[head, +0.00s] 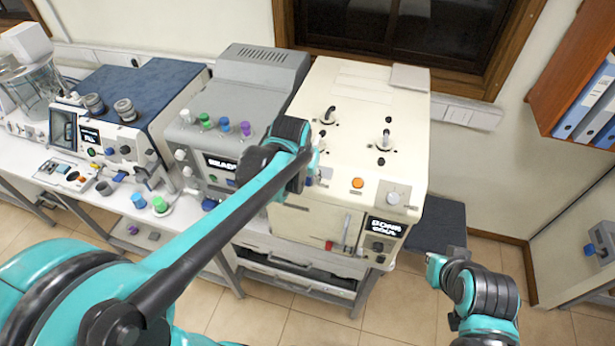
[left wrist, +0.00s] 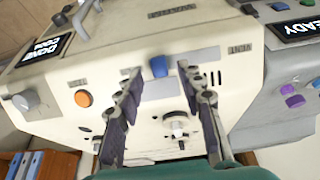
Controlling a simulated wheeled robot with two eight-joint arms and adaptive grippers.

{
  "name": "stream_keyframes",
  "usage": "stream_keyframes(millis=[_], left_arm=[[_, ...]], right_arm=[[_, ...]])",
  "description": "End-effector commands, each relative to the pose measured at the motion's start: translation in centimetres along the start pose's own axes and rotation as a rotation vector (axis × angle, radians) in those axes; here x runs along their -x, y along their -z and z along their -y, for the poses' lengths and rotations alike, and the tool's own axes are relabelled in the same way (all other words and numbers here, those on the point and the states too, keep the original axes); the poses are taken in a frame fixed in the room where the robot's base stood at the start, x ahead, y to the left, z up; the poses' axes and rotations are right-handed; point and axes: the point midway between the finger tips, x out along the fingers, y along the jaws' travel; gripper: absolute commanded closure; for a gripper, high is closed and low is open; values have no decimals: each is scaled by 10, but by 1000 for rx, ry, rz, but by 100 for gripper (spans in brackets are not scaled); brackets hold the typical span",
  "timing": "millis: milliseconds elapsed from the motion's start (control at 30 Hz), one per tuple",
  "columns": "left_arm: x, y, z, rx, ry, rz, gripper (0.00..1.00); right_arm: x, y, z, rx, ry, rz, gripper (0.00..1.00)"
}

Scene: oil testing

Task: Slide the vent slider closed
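The cream machine (head: 335,110) stands on the bench in the middle of the head view. In the left wrist view a small blue tab (left wrist: 159,66) sits on a pale grey strip (left wrist: 200,57) on its front, with a small label at each end. It looks like the vent slider; the labels are too blurred to read. My left gripper (left wrist: 157,72) is open, its two fingers pointing at the panel on either side of the tab, with gaps visible. In the head view my left wrist hides this spot. My right gripper (head: 437,262) is right of the machine, away from it; its fingers are unclear.
An orange button (head: 357,183), a white dial (head: 393,198) and a dark display (head: 385,227) are on the cream machine's front. A red handle (head: 329,245) is lower down. A grey machine (head: 245,85) stands close on the left.

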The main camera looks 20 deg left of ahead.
Motion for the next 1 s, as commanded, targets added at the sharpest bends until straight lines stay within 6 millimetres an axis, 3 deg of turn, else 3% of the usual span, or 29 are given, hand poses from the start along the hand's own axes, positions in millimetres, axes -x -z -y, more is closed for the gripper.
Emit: stream_keyframes(millis=[200, 467, 633, 867, 1000], left_arm=[[-20, 0, 0, 0, 0, 0, 62], [-22, 0, 0, 0, 0, 0, 62], [-22, 0, 0, 0, 0, 0, 100], [-22, 0, 4, 2, 1, 0, 100], [-23, 0, 30, 6, 3, 0, 100]], right_arm=[[0, 0, 0, 0, 0, 0, 100], [0, 0, 0, 0, 0, 0, 100], [0, 0, 0, 0, 0, 0, 100], [0, 0, 0, 0, 0, 0, 100], [-4, -3, 0, 0, 0, 0, 100]])
